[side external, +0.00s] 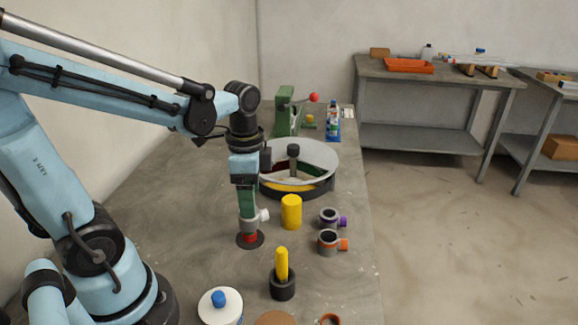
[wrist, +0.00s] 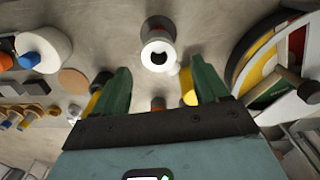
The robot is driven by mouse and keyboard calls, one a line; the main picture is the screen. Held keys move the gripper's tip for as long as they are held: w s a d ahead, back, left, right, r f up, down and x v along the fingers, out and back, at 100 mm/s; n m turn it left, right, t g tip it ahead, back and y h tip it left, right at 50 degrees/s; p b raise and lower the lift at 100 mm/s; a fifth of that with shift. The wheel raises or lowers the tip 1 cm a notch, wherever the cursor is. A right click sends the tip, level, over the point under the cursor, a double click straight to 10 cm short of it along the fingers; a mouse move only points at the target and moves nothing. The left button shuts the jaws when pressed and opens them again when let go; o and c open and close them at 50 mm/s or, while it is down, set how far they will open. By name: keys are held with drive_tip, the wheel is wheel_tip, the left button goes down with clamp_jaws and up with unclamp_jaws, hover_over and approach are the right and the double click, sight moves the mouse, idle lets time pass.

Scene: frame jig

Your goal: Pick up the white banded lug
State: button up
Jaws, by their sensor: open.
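The white banded lug (side external: 250,226) is a short grey cylinder with a white side stub, standing upright on a red and dark round base (side external: 250,240). In the wrist view my gripper (wrist: 160,72) is open, one finger to each side of the lug's line. I cannot tell whether the fingertips reach around it.
A yellow cylinder (side external: 291,212) stands close to the right. Purple-stub (side external: 330,217) and orange-stub (side external: 328,243) lugs stand beyond it. A round sectioned tray (side external: 325,187) is behind. A yellow peg in a black holder (side external: 282,277) and a white blue-knobbed pot (side external: 220,308) are in front.

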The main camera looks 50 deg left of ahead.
drive_tip(key=shift+f, duration=2.8)
drive_tip(key=c, duration=1.2)
drive_tip(key=shift+r, duration=0.1)
drive_tip(key=shift+r, duration=0.75)
drive_tip(key=r, duration=0.2)
drive_tip(key=d+r, duration=0.1)
drive_tip(key=shift+s, duration=0.25)
drive_tip(key=s+d+r, duration=0.4)
drive_tip(key=d+r, duration=0.4)
drive_tip(key=d, duration=0.1)
drive_tip(key=shift+d+r, duration=0.15)
drive_tip(key=shift+d, duration=0.25)
